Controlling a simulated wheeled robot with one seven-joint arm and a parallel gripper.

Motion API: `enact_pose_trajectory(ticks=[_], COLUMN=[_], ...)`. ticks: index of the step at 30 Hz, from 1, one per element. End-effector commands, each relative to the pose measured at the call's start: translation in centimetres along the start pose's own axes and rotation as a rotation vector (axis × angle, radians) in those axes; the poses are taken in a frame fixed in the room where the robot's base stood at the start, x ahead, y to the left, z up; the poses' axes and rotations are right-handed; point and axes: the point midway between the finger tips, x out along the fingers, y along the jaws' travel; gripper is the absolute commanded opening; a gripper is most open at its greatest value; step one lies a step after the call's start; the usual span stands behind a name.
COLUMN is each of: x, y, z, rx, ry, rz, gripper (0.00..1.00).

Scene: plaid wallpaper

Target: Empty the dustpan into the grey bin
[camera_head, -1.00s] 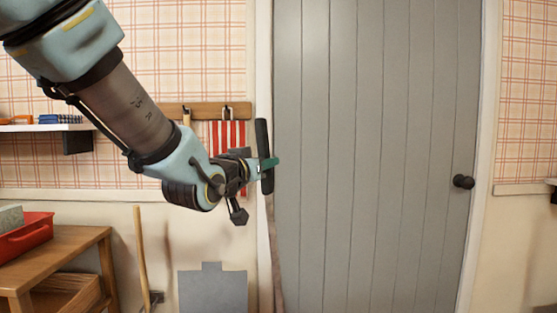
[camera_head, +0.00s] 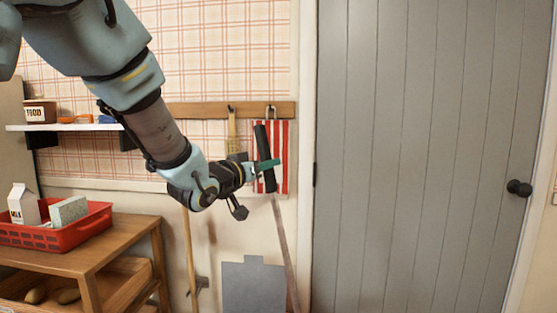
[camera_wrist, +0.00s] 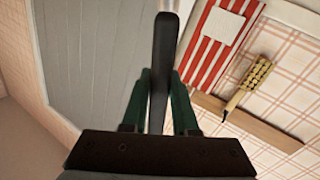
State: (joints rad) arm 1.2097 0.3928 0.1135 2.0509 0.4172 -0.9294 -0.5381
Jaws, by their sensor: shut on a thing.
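My gripper (camera_head: 266,164), with green fingers, is shut on a black handle grip (camera_head: 262,142) that stands nearly upright, tilted a little. A long brownish shaft (camera_head: 283,240) runs down from the grip and leaves the picture at the bottom, so its lower end is hidden. In the wrist view the black grip (camera_wrist: 161,65) lies between the green fingers of my gripper (camera_wrist: 160,90). I cannot make out a dustpan's pan. A grey flat-faced thing (camera_head: 253,287) with a tab on top stands low by the wall; I cannot tell whether it is the grey bin.
A grey door (camera_head: 420,150) fills the right. A peg rail (camera_head: 190,110) holds a brush (camera_head: 232,130) and a striped cloth (camera_head: 284,150). A wooden stick (camera_head: 190,250) leans at the wall. A wooden table (camera_head: 95,250) bears a red tray (camera_head: 60,238) at left.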

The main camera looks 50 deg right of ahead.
Motion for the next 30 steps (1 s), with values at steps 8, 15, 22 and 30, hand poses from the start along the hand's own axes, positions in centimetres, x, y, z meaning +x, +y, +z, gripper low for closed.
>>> enact_pose_trajectory(ticks=[8,15,22,30], x=[0.0,0.0,0.0,0.0], y=[-3.1,-5.7,-8.3,-11.3], z=[-1.0,-1.6,-2.1,-2.8], rx=[-0.044,-0.084,-0.119,-0.163], ry=[0.001,0.002,0.001,0.002], rz=[-0.001,-0.001,-0.001,-0.001], gripper=[0.0,0.0,0.0,0.0])
